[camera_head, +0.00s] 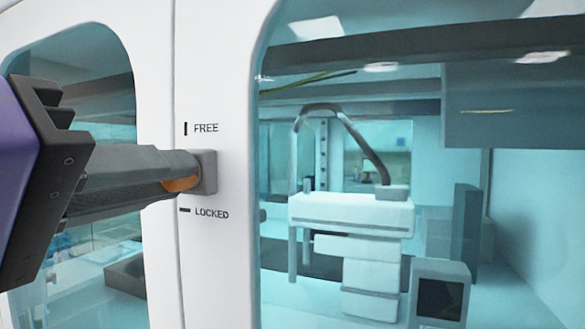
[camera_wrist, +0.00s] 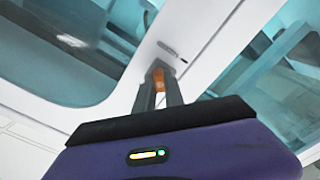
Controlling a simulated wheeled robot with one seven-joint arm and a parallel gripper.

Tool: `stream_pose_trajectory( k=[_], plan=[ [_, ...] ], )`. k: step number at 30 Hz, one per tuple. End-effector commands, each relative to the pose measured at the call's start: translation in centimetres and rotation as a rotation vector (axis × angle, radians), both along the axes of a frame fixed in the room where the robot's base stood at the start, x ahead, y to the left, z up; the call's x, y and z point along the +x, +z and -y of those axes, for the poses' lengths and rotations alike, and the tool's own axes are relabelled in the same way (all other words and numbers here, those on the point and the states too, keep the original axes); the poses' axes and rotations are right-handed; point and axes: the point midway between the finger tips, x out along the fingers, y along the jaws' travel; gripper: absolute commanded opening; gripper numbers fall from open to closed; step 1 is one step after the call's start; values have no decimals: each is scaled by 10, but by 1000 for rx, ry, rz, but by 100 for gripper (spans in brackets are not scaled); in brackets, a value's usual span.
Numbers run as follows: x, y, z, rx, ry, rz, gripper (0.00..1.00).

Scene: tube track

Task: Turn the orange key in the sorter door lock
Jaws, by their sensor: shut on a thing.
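The orange key (camera_head: 180,184) sits at the grey lock block (camera_head: 208,172) on the white sorter door (camera_head: 222,270). My gripper (camera_head: 178,170) is shut on the key, reaching in from the left. Its fingers hide most of the key, and its turn angle cannot be told. In the wrist view, orange of the key (camera_wrist: 158,86) shows between the two fingers. The door frame runs diagonally there, so my gripper is tilted relative to it. A FREE mark (camera_head: 200,128) with an upright bar is above the lock. A LOCKED mark (camera_head: 206,213) with a level bar is below it.
Large glass panes flank the lock, the right pane (camera_head: 440,180) and the left pane (camera_head: 105,95). Through the right one, a white machine (camera_head: 350,215) and a grey box with a dark screen (camera_head: 440,295) show. The door face around the lock is otherwise clear.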

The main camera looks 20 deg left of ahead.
Motion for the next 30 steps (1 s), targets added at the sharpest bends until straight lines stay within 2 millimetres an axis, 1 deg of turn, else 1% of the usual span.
stream_pose_trajectory(
  k=[9, 11, 15, 18, 27, 30],
  plan=[
    [0, 0, 0, -24, 1, -1, 0],
    [0, 0, 0, -58, 1, -4, 0],
    [0, 0, 0, -199, 0, -14, 0],
    [0, 0, 0, -271, 1, -21, 0],
    [0, 0, 0, -294, 1, -23, 0],
    [0, 1, 0, -344, -1, -26, 0]
  ],
)
